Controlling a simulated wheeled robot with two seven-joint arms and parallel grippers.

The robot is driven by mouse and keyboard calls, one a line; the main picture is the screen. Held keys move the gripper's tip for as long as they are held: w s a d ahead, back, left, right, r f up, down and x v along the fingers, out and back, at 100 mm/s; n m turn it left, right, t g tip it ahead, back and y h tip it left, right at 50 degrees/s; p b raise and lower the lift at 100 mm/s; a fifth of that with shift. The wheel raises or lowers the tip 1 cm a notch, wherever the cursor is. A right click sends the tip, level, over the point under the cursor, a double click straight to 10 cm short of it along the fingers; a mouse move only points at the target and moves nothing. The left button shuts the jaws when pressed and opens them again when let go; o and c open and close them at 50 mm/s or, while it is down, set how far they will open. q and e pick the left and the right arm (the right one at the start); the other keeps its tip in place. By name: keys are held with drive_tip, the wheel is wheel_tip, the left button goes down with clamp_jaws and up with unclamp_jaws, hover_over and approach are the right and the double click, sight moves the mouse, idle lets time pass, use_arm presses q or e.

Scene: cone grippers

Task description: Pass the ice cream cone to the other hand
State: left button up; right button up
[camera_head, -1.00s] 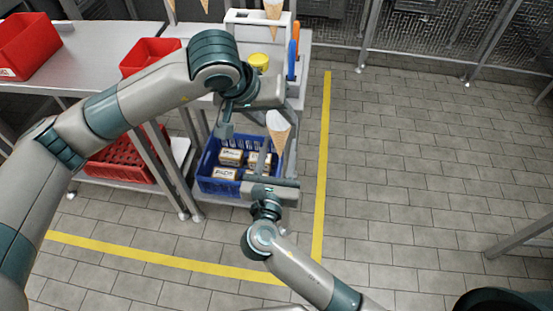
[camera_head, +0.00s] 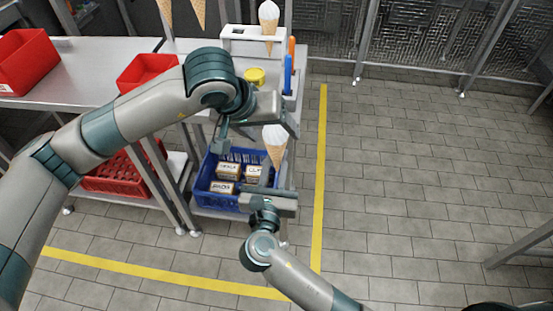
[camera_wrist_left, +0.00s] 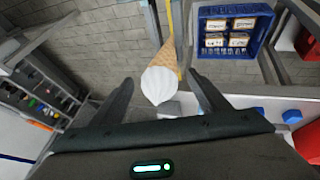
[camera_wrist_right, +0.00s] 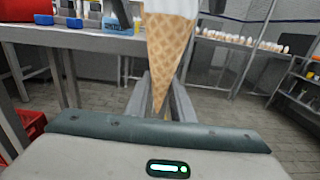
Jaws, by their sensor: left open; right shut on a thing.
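The ice cream cone (camera_head: 275,146), a waffle cone with white ice cream on top, stands upright between my two grippers. My right gripper (camera_wrist_right: 163,95) is shut on the lower part of the cone, which rises above its fingers in the right wrist view. My left gripper (camera_wrist_left: 160,88) is open, and the cone's white top (camera_wrist_left: 158,86) shows between its spread fingers, apart from both. In the head view my left gripper (camera_head: 248,127) is just left of the cone's top, with part of it hidden behind the wrist.
Another cone (camera_head: 269,22) stands in a white holder (camera_head: 252,40) at the back. A blue crate (camera_head: 207,176) with small boxes is on the lower shelf behind my grippers. Red bins (camera_head: 148,70) are on the left table. Floor at right is clear.

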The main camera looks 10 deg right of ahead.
use_arm(q)
drive_tip(key=shift+r, duration=0.1)
drive_tip(key=v, duration=1.1)
drive_tip(key=shift+a+r, duration=0.15)
drive_tip(key=shift+r, duration=0.2)
